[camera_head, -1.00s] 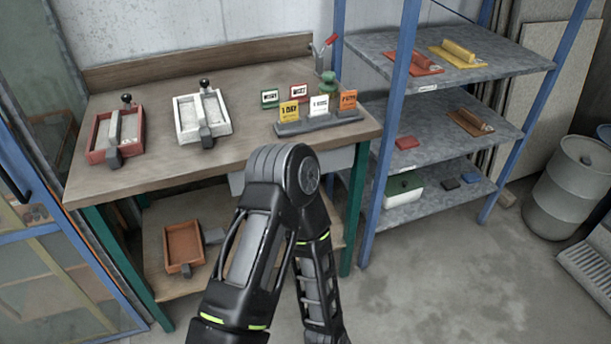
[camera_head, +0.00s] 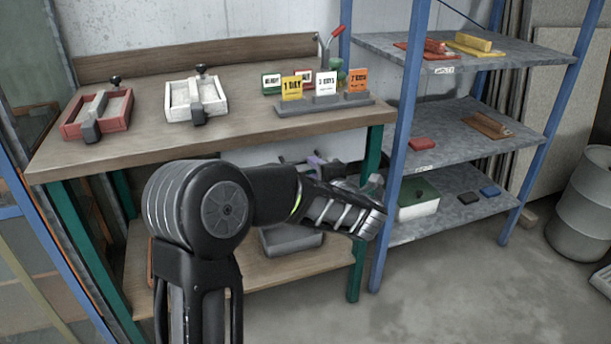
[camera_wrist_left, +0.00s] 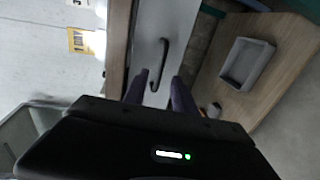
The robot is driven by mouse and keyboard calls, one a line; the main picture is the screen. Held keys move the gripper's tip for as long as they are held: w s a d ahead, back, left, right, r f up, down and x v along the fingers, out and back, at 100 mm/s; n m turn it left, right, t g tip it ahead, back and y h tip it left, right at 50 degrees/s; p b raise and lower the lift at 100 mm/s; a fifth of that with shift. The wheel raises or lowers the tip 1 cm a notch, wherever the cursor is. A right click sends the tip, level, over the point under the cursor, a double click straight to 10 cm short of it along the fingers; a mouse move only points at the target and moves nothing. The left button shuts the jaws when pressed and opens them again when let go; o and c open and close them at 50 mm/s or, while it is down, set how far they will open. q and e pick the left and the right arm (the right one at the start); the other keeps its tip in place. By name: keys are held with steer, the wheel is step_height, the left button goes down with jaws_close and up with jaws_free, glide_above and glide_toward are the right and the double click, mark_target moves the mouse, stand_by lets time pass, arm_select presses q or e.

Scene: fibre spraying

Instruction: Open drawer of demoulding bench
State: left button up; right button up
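The demoulding bench (camera_head: 150,146) has a wooden top and green legs. Its light grey drawer front (camera_head: 250,156) shows under the top, partly hidden by my left arm. In the left wrist view the drawer front (camera_wrist_left: 178,40) carries a dark bar handle (camera_wrist_left: 163,62). My left gripper (camera_wrist_left: 157,84) has its two purple fingers apart, with the lower end of the handle seen between the tips. I cannot tell whether they touch it. In the head view the left gripper (camera_head: 317,162) is at the bench's right part, mostly hidden by my wrist. My right gripper is not in view.
Two moulds, red (camera_head: 70,130) and white (camera_head: 174,116), and a card stand (camera_head: 322,106) are on the bench. A grey tray (camera_head: 292,240) sits on its lower shelf. A blue-framed shelf rack (camera_head: 412,100) stands close on the right. Floor at front right is clear.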

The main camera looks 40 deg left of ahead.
mark_target(305, 161)
arm_select(q)
steer(key=x, duration=0.7)
steer(key=shift+w+a+f+b, duration=0.15)
steer(key=shift+w+a+b, duration=0.15)
steer(key=shift+b, duration=0.1)
jaws_close()
steer(key=shift+d, duration=0.1)
stand_by(1.3)
